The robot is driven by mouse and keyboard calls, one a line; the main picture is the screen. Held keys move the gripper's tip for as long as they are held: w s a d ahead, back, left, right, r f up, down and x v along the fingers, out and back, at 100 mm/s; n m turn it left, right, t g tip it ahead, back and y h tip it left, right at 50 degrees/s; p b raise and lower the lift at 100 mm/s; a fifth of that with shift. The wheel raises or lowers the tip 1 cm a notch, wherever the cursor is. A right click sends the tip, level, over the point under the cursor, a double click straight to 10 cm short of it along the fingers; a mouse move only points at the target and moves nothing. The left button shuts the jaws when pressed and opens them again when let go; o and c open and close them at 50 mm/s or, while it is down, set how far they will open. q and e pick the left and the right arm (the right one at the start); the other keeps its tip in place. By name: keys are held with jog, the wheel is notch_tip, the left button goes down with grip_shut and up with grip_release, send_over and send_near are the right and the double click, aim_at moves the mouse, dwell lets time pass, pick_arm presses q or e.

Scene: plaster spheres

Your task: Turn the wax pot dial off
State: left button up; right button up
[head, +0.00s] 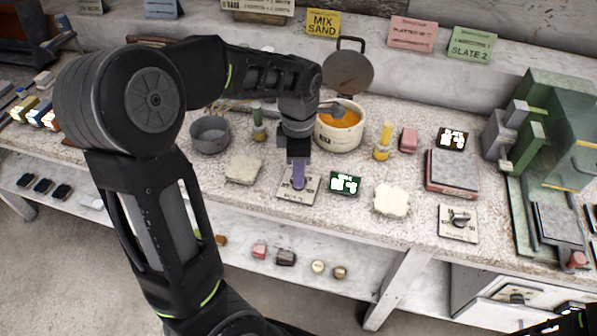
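The wax pot (325,140) is a cream round pot with orange wax inside, a ladle in it and a round dark lid raised behind. In front of it a pale dial plate (285,196) lies on the bench. My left gripper (298,184) points down onto the middle of this plate, and it hides the knob. A purple narrow part shows at its tip; I cannot tell whether the fingers are closed around the knob. A second pale plate with a dark knob (460,217) lies farther right, below a grey-topped red block. My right gripper does not show; only dark parts of mine are at the bottom right corner.
A small green-framed display (345,183) sits just right of the dial plate. A grey bowl (210,135), pale slabs (391,200) and a yellow bottle (384,142) stand around. A green machine (540,150) fills the right end. Signs line the back ledge.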

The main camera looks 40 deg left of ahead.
pick_arm(q)
notch_tip(320, 180, up, 6)
jog(key=shift+r, duration=0.15)
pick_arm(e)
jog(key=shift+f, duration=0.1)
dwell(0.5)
